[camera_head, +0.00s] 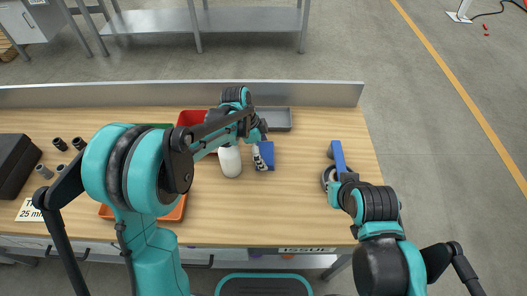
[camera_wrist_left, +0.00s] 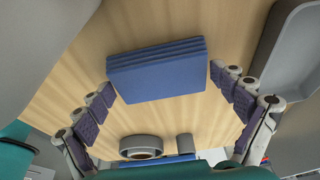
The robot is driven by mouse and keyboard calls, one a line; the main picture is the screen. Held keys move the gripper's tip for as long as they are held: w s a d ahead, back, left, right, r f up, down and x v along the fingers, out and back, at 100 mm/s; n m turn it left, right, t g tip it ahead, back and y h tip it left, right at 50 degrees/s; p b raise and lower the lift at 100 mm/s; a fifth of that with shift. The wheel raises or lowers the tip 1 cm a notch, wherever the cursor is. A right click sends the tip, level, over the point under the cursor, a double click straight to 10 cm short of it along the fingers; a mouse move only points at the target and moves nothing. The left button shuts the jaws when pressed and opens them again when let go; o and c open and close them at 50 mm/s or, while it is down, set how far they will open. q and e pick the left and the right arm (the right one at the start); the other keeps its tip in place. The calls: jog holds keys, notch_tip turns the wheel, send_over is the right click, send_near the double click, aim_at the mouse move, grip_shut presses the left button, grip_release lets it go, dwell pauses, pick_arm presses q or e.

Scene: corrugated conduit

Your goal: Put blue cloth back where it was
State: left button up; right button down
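The blue cloth (camera_head: 268,158) is folded into a flat stack and lies on the wooden table, right of a white bottle (camera_head: 230,161). My left gripper (camera_head: 260,150) is above it and hides part of it in the head view. In the left wrist view, the cloth (camera_wrist_left: 160,75) shows whole, between the wide-spread fingers and ahead of them. The left gripper is open and empty. My right gripper (camera_head: 334,185) is at the table's right, beside a blue upright piece (camera_head: 338,155) and a dark round part. Whether its fingers are closed is hidden.
A grey tray (camera_head: 279,119) stands behind the cloth. A red bin (camera_head: 190,117) and an orange bin (camera_head: 177,211) are partly hidden by my left arm. Several dark fittings (camera_head: 59,144) and a black box (camera_head: 17,166) are at left. The front middle table is clear.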

pick_arm(q)
jog(key=shift+r, duration=0.1)
jog(key=shift+r, duration=0.25)
jog(key=p+v, duration=0.4)
jog(key=v, duration=0.8)
jog(key=s+a+r+n+t+y, duration=0.1)
jog(key=s+a+n+t, duration=0.2)
jog(key=s+a+n, duration=0.4)
jog(key=s+a+r+n+t+y, duration=0.1)
jog(key=s+a+n+t, duration=0.3)
jog(key=s+n, duration=0.7)
jog(key=shift+s+a+r+y, duration=0.35)
jog(key=shift+s+a+y, duration=0.25)
jog(key=shift+a, duration=0.8)
jog(key=shift+w, duration=0.1)
